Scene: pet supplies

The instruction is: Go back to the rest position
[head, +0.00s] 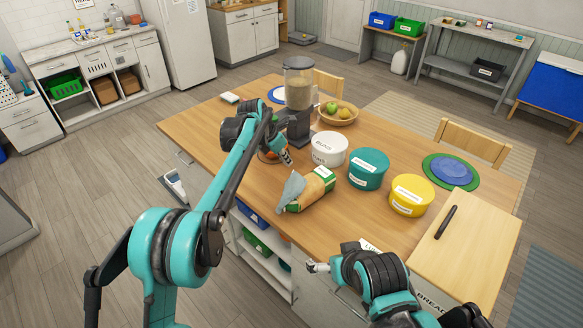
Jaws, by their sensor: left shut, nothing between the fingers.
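My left gripper (287,158) is over the far left part of the wooden island table (210,116), in front of the food dispenser. It is shut and holds nothing. My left arm reaches up to it from the bottom left. My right gripper (318,267) is low at the table's near edge. Only a small pale tip of it shows, so its opening is unclear.
On the table are a dispenser (298,88), a fruit bowl (337,115), a tilted food bag (308,190), a white tub (329,149), a teal tub (368,169), a yellow tub (411,195), and a cutting board (466,245) with a black marker (446,222).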

